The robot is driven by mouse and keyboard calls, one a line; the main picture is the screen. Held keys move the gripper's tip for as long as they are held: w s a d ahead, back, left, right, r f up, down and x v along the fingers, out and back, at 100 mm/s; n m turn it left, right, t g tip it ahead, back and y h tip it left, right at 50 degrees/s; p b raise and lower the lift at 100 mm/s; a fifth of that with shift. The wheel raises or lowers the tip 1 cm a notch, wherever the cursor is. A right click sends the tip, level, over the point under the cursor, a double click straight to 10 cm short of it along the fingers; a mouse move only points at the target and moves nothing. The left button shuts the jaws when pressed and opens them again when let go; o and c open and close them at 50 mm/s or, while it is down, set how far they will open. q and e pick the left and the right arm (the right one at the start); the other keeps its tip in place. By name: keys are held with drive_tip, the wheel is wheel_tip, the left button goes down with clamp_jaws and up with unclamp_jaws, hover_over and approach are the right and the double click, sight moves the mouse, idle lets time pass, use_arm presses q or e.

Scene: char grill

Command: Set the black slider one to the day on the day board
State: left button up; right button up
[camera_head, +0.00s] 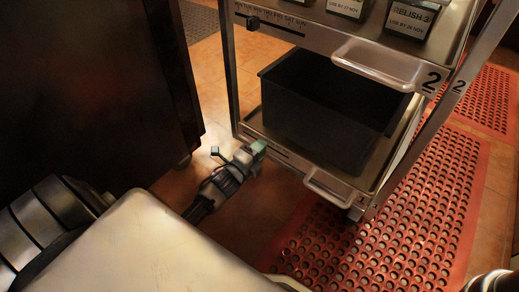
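The day board (285,21) is a strip on the cart's upper front rail, lettered with days; TUE to SUN can be made out. A black slider (253,22) sits at the left part of its dark slot, below the letters near TUE and WED; its exact day is hard to read. My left gripper (238,150) is low, beside the front left corner of the cart's lower shelf, well below the day board. Its fingertips look apart with nothing between them, one of them greenish. My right gripper is out of view.
The metal cart holds a black bin (300,110) on its lower shelf, and containers such as the relish one (410,18) above. Pale handles (378,66) stick out in front. A dark cabinet (90,80) stands left. A red perforated mat (400,215) covers the floor at right.

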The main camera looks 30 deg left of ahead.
sight(252, 137)
use_arm(q)
clamp_jaws()
drive_tip(key=a, duration=0.5)
drive_tip(key=shift+w+a+p, duration=0.15)
drive_tip(key=shift+p, duration=0.2)
drive_tip(key=o, duration=0.9)
unclamp_jaws()
drive_tip(key=shift+c, duration=0.2)
